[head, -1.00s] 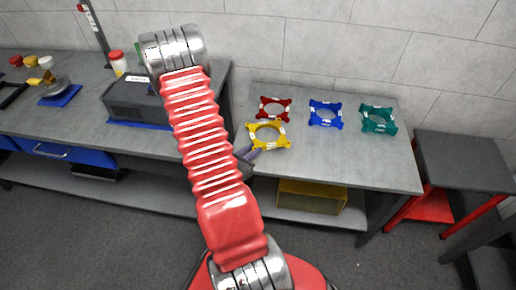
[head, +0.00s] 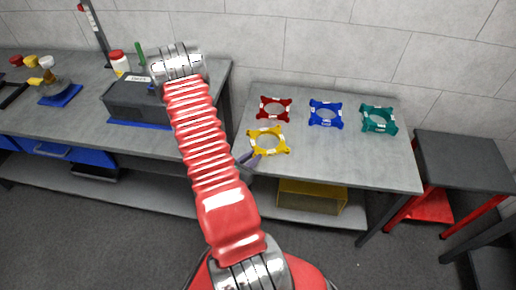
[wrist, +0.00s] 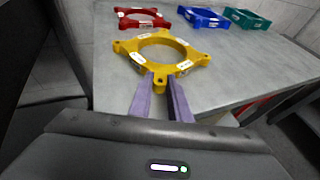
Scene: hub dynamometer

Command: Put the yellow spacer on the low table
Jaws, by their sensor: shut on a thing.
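The yellow spacer (head: 282,146) is a square ring with corner lugs and pale labels, at the front left of the grey table (head: 330,165). My gripper (head: 255,155) is shut on its near corner. In the wrist view my two purple fingers (wrist: 161,82) pinch a lug of the yellow spacer (wrist: 203,62), which lies roughly flat. I cannot tell whether it touches the tabletop. A small dark-topped table (head: 465,160) with red legs stands at the right; I cannot tell for sure which table is the low one.
Red (head: 275,117), blue (head: 325,124) and teal (head: 378,129) spacers sit in a row behind. A long bench (head: 60,110) with a dark box (head: 140,103) stands at left. The grey table's front right and the dark tabletop are clear. A yellow bin (head: 312,200) sits below.

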